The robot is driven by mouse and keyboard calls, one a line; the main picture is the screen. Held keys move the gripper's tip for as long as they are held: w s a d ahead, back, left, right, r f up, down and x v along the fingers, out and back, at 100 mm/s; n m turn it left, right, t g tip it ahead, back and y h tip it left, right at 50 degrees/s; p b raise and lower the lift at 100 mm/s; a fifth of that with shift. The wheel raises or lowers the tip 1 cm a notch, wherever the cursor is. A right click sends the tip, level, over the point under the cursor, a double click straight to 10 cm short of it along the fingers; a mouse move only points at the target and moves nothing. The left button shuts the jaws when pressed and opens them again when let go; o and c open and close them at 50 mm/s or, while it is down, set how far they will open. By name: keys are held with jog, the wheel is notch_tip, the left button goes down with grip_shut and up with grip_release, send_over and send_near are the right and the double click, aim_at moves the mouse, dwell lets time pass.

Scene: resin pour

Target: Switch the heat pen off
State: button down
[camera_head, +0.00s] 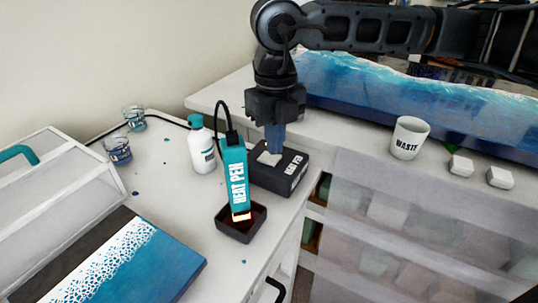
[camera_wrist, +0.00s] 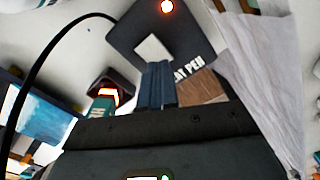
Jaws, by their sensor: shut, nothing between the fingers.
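The teal heat pen (camera_head: 233,178) stands upright with its glowing orange tip down in a small black tray (camera_head: 230,234). Its cord runs up from its top. Behind it sits a black control box (camera_head: 294,177) with HEAT PEN lettering and a pale switch (camera_head: 268,158) on top. In the wrist view the box (camera_wrist: 185,22) shows a lit orange-red lamp (camera_wrist: 167,6) and the switch (camera_wrist: 152,48). My gripper (camera_head: 273,149) is shut and empty, pointing down at the switch; its blue fingertips (camera_wrist: 157,68) are right beside it. I cannot tell whether they touch.
A white bottle with a teal cap (camera_head: 202,147) and two glasses (camera_head: 119,150) stand left of the box. A WASTE cup (camera_head: 409,138) stands at the right. A blue-and-white resin panel (camera_head: 130,262) lies front left, and a long resin slab (camera_head: 360,80) lies behind.

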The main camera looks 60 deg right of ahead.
aim_at(275, 158)
jog(key=shift+f+b, duration=0.9)
jog(key=shift+b, duration=0.15)
dwell(0.9)
jog(key=shift+r, duration=0.1)
jog(key=shift+r+p, duration=1.15)
jog(key=shift+r, duration=2.3)
jog(key=shift+s, duration=0.1)
